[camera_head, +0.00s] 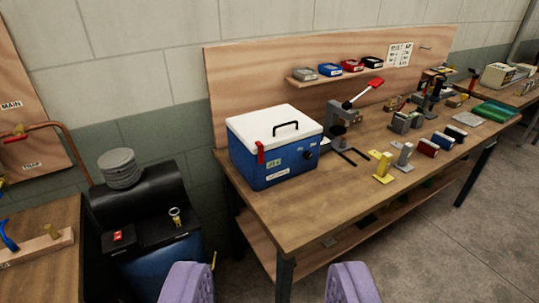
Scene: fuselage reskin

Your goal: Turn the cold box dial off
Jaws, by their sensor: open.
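The cold box (265,163) is blue with a white lid and a black lid handle. It stands at the left end of the wooden workbench (275,216). Its dark round dial (309,155) is on the right part of the front side; its setting is too small to read. A red latch (260,153) hangs at the lid's front left. My gripper (270,290) shows as two purple fingers at the bottom edge, wide apart and empty. It is well short of the box and touches nothing.
A press with a red-tipped lever (367,93) stands right of the box, with yellow and grey brackets (382,167) in front. A shelf with small boxes (340,74) is above. A black compressor-like unit (140,200) stands left. Open floor (440,255) lies at lower right.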

